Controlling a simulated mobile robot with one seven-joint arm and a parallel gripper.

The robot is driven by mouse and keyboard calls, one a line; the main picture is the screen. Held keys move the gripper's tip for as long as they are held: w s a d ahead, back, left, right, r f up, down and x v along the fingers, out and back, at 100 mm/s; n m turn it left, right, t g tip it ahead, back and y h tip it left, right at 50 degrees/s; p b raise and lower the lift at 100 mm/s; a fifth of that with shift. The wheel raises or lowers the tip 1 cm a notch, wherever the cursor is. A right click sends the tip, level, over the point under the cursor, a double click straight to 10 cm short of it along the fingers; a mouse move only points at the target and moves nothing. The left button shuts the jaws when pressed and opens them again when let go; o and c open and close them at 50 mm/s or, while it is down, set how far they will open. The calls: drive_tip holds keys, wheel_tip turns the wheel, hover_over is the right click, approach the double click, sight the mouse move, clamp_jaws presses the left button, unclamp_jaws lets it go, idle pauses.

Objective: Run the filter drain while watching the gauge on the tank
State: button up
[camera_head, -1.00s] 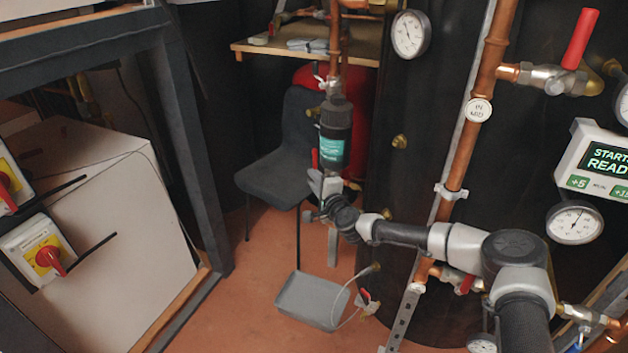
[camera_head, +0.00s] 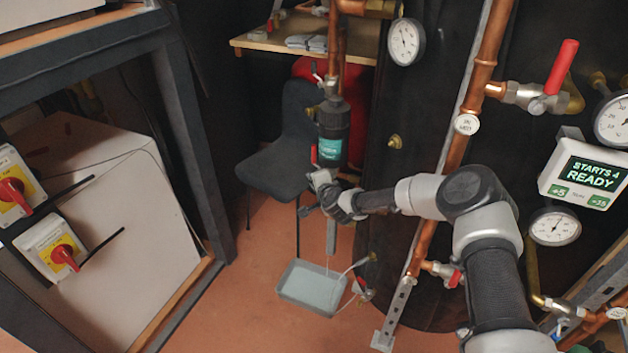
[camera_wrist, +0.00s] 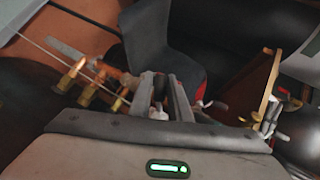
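The black filter (camera_head: 333,128) with a teal label hangs on the copper pipe, left of the dark tank (camera_head: 385,200). A red lever (camera_head: 314,154) shows at its lower left. My gripper (camera_head: 322,181) is just under the filter; what lies between its fingers is too small to tell. In the wrist view my fingers (camera_wrist: 162,95) stand close together with something pale between them. A thin pale line runs from below the filter into the grey tray (camera_head: 283,292), like a stream of water. The round white gauge (camera_head: 406,42) is high on the tank; its needle points up-left.
A dark chair (camera_head: 275,172) stands behind the filter. More dials (camera_head: 554,227) and a display reading "STARTS 4 READY" (camera_head: 585,174) are at the right. Red-knobbed switches (camera_head: 60,252) are on the left. The floor (camera_head: 245,300) left of the tray is clear.

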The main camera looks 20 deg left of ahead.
drive_tip(key=shift+o, duration=1.3)
drive_tip(key=shift+s+r, duration=0.1)
drive_tip(key=p+v, duration=0.3)
drive_tip(key=v, duration=1.4)
drive_tip(key=shift+d, duration=0.1)
